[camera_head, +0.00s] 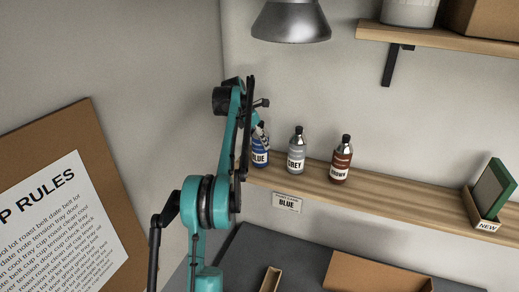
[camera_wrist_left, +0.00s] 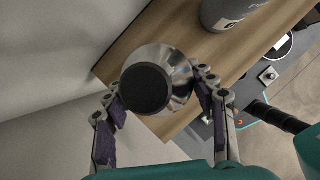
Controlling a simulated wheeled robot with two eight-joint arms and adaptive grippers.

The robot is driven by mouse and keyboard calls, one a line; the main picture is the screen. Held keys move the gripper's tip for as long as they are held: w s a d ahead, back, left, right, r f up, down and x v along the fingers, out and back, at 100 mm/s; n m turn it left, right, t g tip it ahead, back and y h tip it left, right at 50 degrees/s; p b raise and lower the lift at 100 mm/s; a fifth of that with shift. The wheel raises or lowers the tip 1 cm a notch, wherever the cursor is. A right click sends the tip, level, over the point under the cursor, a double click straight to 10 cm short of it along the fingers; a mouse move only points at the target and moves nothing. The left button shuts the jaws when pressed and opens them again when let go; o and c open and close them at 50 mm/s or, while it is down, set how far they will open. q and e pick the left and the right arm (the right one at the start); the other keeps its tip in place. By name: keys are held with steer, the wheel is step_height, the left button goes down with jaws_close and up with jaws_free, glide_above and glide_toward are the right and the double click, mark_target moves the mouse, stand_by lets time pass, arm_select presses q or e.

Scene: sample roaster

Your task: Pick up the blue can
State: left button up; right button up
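The blue can (camera_head: 260,158), with a dark cap and a label reading BLUE, stands upright at the left end of the wooden wall shelf. My left gripper (camera_head: 260,131) is at its upper part and hides some of it. In the left wrist view the can's black cap and shiny metal shoulder (camera_wrist_left: 178,62) show from above, between the tips of my left gripper (camera_wrist_left: 160,92). Its two fingers are spread to either side; whether they touch the can is unclear. My right gripper is not in view.
A grey can (camera_head: 296,155) and a brown can (camera_head: 341,163) stand to the right on the shelf (camera_head: 390,188). A BLUE sign (camera_head: 287,203) is below. A lamp (camera_head: 290,22) hangs above. A green box (camera_head: 492,190) sits at the shelf's right.

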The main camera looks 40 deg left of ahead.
arm_select(q)
steer(key=shift+w+f, duration=0.1)
steer(key=c, duration=0.3)
steer(key=shift+c, duration=0.2)
